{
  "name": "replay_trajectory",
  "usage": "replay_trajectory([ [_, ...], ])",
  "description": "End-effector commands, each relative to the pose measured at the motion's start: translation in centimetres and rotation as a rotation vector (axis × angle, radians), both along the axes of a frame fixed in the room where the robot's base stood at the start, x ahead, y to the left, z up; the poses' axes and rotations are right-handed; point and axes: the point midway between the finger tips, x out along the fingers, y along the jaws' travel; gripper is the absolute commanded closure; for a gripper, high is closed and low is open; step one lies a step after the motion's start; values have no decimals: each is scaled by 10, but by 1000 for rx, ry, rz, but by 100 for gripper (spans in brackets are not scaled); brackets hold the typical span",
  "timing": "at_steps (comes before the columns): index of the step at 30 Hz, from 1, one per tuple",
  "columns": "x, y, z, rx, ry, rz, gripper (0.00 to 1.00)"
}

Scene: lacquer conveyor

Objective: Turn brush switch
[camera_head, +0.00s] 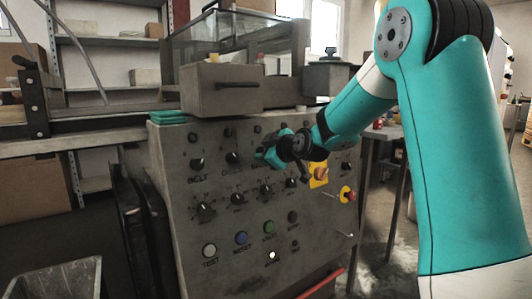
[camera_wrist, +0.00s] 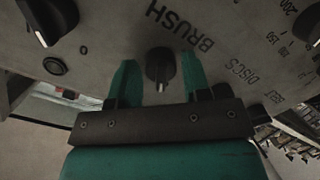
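The brush switch (camera_wrist: 160,66) is a small dark rotary knob beside the printed word BRUSH on the grey control panel (camera_head: 180,176). In the wrist view it sits between the two teal fingers of my gripper (camera_wrist: 158,78), which are apart with a gap on each side of the knob. The knob's pale mark points toward the gripper's palm. In the head view my gripper (camera_head: 268,157) is at the panel's upper row of knobs and hides the brush switch there.
Other knobs stand close by, such as the belt knob (camera_head: 197,163) and a lower-row knob (camera_head: 205,210). A yellow-backed switch (camera_head: 319,175) and a red emergency button (camera_head: 347,194) are to the right. A grey box with a handle (camera_head: 222,88) juts out above the panel.

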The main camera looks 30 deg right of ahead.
Motion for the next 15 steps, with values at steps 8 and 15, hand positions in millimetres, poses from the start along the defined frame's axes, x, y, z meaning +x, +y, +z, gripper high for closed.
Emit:
replay_trajectory([
  [8, 0, 0, 0, 1, 1, 0, 91],
  [15, 0, 0, 0, 46, 2, -8, 91],
])
